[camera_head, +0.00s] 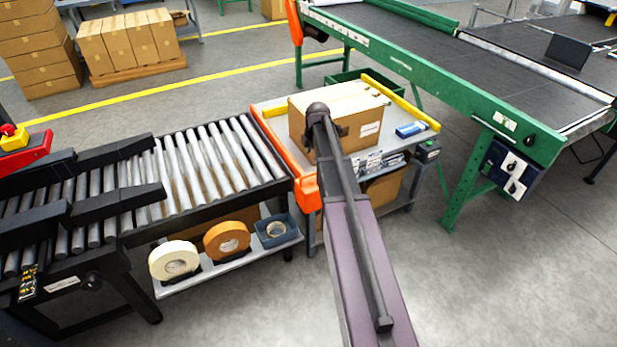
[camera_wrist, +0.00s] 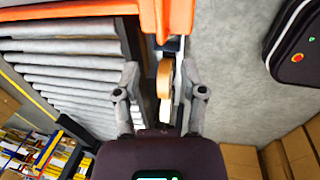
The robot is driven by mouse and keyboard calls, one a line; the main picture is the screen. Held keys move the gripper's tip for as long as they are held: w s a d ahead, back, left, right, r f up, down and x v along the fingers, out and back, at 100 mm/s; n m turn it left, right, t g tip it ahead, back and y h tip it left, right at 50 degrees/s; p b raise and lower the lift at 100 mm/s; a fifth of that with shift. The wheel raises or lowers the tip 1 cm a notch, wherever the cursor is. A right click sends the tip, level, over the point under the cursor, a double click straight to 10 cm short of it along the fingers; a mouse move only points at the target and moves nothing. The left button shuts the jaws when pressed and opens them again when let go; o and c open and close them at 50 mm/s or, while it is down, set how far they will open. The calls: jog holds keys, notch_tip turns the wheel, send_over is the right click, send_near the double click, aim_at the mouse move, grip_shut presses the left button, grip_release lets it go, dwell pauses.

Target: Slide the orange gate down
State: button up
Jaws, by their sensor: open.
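In the wrist view the orange gate (camera_wrist: 95,12) crosses the top left, with a short orange part pointing down near the top middle. My gripper (camera_wrist: 160,75) has its two fingers spread apart, with nothing held between them. The gate lies beyond the fingertips, and no contact shows.
The roller conveyor (camera_head: 205,160) lies left of the gate, with tape rolls (camera_head: 227,240) on a shelf below. A carton (camera_head: 345,105) and a blue item (camera_head: 410,129) are on the table (camera_head: 268,108). A green-framed belt conveyor (camera_head: 420,75) stands right. The front floor is clear.

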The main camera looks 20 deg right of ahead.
aim_at(309, 175)
jog(key=shift+w+f+b, duration=0.35)
jog(key=shift+f+b, duration=1.3)
jog(key=shift+f, duration=0.1)
jog(key=shift+w+f+b, duration=0.35)
jog(key=shift+f+b, duration=1.3)
jog(key=shift+f, duration=0.1)
jog(key=shift+w+f+b, duration=0.35)
jog(key=shift+f+b, duration=1.3)
jog(key=shift+f, duration=0.1)
grip_shut()
